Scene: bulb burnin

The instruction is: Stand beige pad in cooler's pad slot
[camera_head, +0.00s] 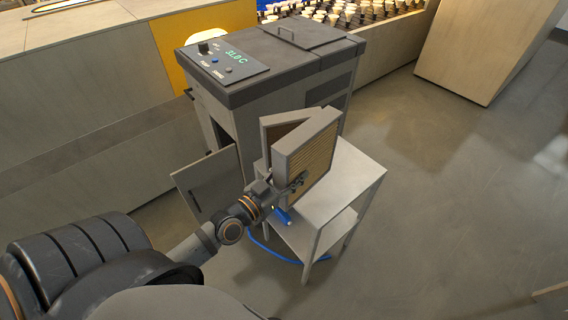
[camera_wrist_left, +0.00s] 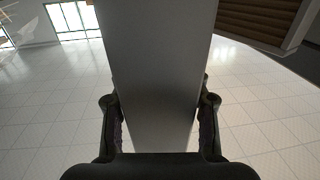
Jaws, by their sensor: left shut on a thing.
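The beige pad (camera_head: 318,158) has a ribbed beige face in a grey frame. It is upright in the head view, above or at the small white table. My left gripper (camera_head: 296,184) is shut on its frame near the lower edge. In the left wrist view the grey frame of the beige pad (camera_wrist_left: 158,75) fills the space between the fingers of my left gripper (camera_wrist_left: 158,103). The cooler (camera_head: 270,75) is a grey cabinet with a dark top, just behind. Its front door (camera_head: 208,183) hangs open. The pad slot cannot be made out. My right gripper is out of view.
A second grey-framed pad (camera_head: 281,130) with a brown face stands behind the held one; brown slats (camera_wrist_left: 262,18) show in the wrist view. The white table (camera_head: 345,180) has a lower shelf and a blue hose (camera_head: 262,246) beside it. Open floor lies right.

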